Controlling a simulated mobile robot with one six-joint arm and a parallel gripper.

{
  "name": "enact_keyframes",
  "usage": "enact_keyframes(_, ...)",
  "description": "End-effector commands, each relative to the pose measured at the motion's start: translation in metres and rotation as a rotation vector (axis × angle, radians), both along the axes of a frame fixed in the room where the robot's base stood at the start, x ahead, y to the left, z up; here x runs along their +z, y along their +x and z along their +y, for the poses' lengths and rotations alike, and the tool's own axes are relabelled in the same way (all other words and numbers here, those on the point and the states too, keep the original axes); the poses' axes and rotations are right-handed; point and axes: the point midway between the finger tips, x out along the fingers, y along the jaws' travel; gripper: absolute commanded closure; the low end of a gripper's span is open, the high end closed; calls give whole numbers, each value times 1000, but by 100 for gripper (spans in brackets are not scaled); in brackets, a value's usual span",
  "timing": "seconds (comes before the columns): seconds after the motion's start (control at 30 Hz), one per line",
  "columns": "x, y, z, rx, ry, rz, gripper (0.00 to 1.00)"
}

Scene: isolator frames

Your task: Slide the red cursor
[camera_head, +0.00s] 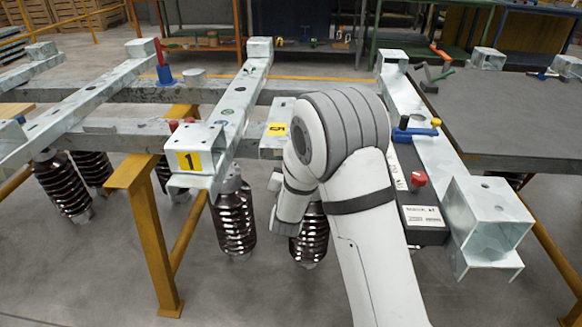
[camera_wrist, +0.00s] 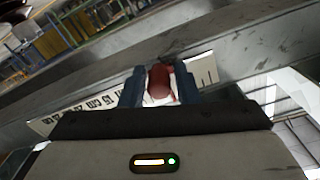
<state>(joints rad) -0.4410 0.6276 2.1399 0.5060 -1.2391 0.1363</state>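The red cursor (camera_wrist: 160,84) shows in the wrist view as a rounded red piece in front of a pale ruler scale (camera_wrist: 88,108) with black marks and numbers. My gripper (camera_wrist: 160,88) has one dark finger on each side of the cursor, very close to it. I cannot tell whether both fingers touch it. In the head view my arm hides the gripper fingertips, the scale and this cursor.
Galvanised beams carry number plates 1 (camera_head: 188,161) and 5 (camera_head: 278,129). Brown ribbed insulators (camera_head: 235,220) hang below. A black box with a red knob (camera_head: 418,179) is right of my arm. A dark table (camera_head: 500,115) stands at right. A yellow trestle (camera_head: 148,225) stands at left.

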Motion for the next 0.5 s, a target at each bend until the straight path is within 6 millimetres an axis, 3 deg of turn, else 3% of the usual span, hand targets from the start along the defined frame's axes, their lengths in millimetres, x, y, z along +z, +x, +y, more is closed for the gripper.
enact_keyframes(0.13,0,0,0,0,-1,1,59)
enact_keyframes(0.37,0,-1,1,1,-1,0,59)
enact_keyframes(0.5,1,-12,2,3,-2,1,59)
